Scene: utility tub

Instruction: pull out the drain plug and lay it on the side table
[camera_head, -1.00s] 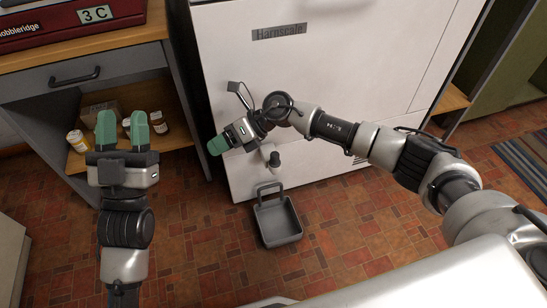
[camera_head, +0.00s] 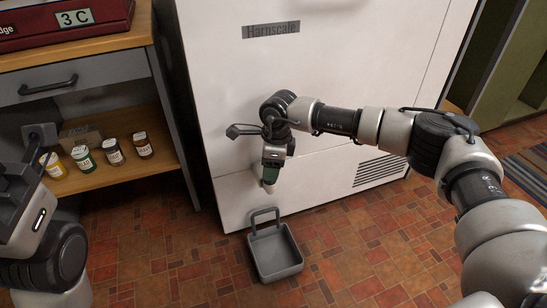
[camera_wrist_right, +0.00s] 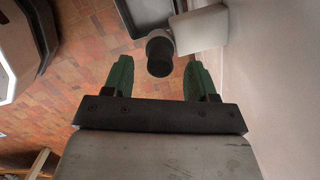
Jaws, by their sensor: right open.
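The drain plug (camera_wrist_right: 159,54) is a dark cylinder on a pale fitting (camera_wrist_right: 200,28) low on the white tub front (camera_head: 320,70). In the head view my right gripper hides the plug. My right gripper (camera_head: 271,172) points down in front of the tub. In the right wrist view the right gripper (camera_wrist_right: 158,68) is open, with the plug between and slightly beyond its green fingertips. My left gripper (camera_head: 25,210) is partly in view at the left edge, and its fingers cannot be made out. The side table (camera_head: 115,45) has a wooden top and stands at upper left.
A grey pan (camera_head: 276,262) with a raised handle sits on the tiled floor below the fitting. A red case (camera_head: 60,22) takes up the back of the side table's top. Several small jars (camera_head: 113,151) stand on its lower shelf.

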